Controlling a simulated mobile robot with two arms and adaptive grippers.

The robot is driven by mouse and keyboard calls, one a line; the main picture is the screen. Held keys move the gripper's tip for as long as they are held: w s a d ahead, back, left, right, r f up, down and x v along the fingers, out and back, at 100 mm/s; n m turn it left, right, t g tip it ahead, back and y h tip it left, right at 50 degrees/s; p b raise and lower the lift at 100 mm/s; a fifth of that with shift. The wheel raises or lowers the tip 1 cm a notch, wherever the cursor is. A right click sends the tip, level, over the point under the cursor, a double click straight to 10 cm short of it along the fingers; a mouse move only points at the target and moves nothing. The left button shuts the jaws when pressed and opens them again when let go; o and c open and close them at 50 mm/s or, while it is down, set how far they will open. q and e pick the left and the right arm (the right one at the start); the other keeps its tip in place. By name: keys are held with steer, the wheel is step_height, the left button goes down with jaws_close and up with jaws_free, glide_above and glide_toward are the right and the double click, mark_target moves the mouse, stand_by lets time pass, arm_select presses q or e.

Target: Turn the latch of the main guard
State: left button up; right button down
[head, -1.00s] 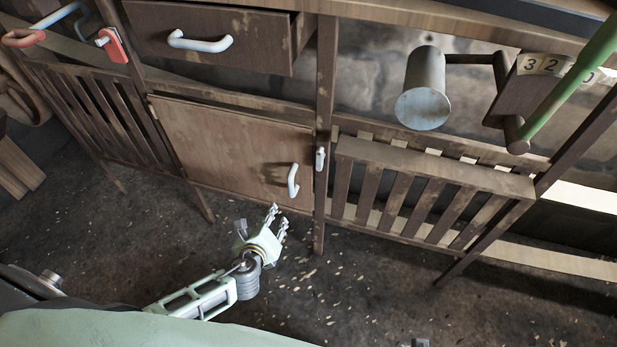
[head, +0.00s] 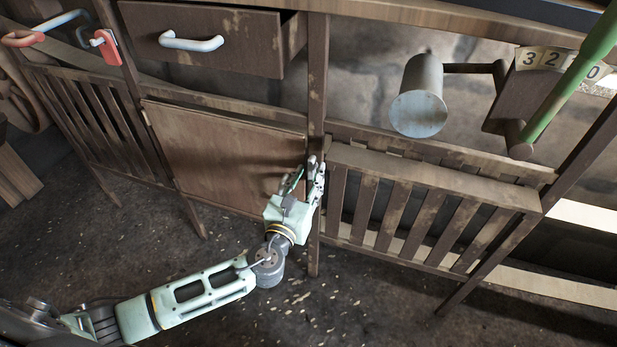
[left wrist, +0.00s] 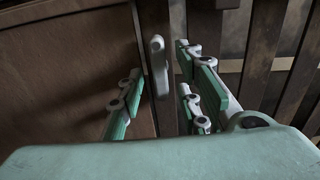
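The main guard looks to be the brown wooden door panel (head: 225,150), which is shut in its frame. Its small grey-white latch (left wrist: 158,65) stands upright on the post at the door's right edge. In the head view the fingers largely cover the latch. My left gripper (head: 307,178) is at that post. In the left wrist view its fingers (left wrist: 165,95) are spread, one on the left of the latch and the others on the right. I see gaps beside the latch; contact cannot be told. The door's white handle is mostly hidden behind the gripper. My right gripper is out of view.
A drawer with a white handle (head: 191,43) is above the door. A slatted panel (head: 430,205) is right of the post. A grey cylinder (head: 418,96) and a green lever (head: 572,85) by a number dial are upper right. A red tag (head: 105,45) hangs upper left.

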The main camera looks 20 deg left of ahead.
arm_select(q)
steer(key=shift+w, duration=0.25)
steer(key=shift+c, duration=0.3)
jaws_close()
